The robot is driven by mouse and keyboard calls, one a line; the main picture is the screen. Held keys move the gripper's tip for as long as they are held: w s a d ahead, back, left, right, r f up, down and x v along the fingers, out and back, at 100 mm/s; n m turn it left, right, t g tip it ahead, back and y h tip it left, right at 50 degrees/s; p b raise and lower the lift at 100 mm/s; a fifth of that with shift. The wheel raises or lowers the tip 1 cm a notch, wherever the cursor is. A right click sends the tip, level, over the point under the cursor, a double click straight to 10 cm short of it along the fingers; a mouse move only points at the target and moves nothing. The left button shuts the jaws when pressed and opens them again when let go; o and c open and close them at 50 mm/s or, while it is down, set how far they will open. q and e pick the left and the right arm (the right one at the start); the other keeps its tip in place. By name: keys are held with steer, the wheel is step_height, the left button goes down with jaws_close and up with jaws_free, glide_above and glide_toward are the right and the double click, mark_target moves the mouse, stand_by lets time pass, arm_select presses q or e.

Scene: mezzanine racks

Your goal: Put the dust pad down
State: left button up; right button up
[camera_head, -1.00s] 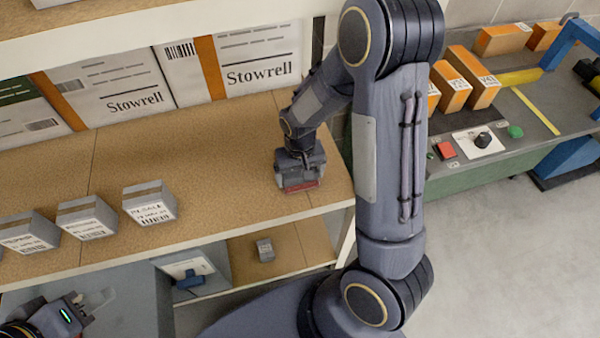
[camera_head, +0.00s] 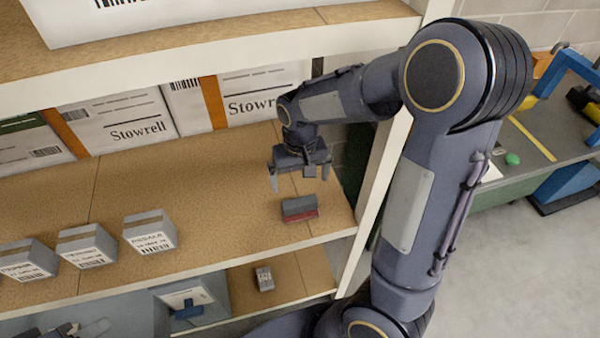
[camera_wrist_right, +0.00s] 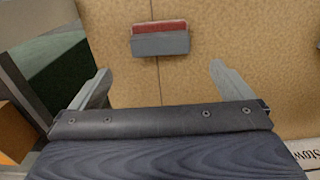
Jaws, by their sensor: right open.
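The dust pad (camera_head: 300,208), a grey block with a red layer along one side, lies on the brown shelf board (camera_head: 220,195) near its right end. It also shows in the right wrist view (camera_wrist_right: 160,39), flat on the board. My right gripper (camera_head: 300,176) is open and empty, raised above and behind the pad, apart from it. In the right wrist view its two fingers (camera_wrist_right: 157,85) are spread wide with bare board between them. My left gripper (camera_head: 68,330) shows only in part at the bottom left edge; its fingers are not clear.
Several grey labelled boxes, one of them here (camera_head: 150,231), stand along the shelf's front left. Stowrell cartons (camera_head: 120,122) line the back. An upper shelf (camera_head: 240,45) hangs above. A lower shelf holds a small grey item (camera_head: 264,279). Board left of the pad is clear.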

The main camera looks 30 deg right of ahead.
steer(key=s+a+r+t+y, duration=0.2)
steer(key=s+r, duration=0.3)
steer(key=s, duration=0.3)
steer(key=s+a+r+n+t+y, duration=0.1)
steer(key=s+a+r+t, duration=0.1)
steer(key=s, duration=0.6)
step_height(320, 180, up, 3)
steer(key=shift+s+f+t+y, duration=0.1)
steer(key=shift+s+t+y, duration=0.3)
steer(key=shift+t, duration=0.4)
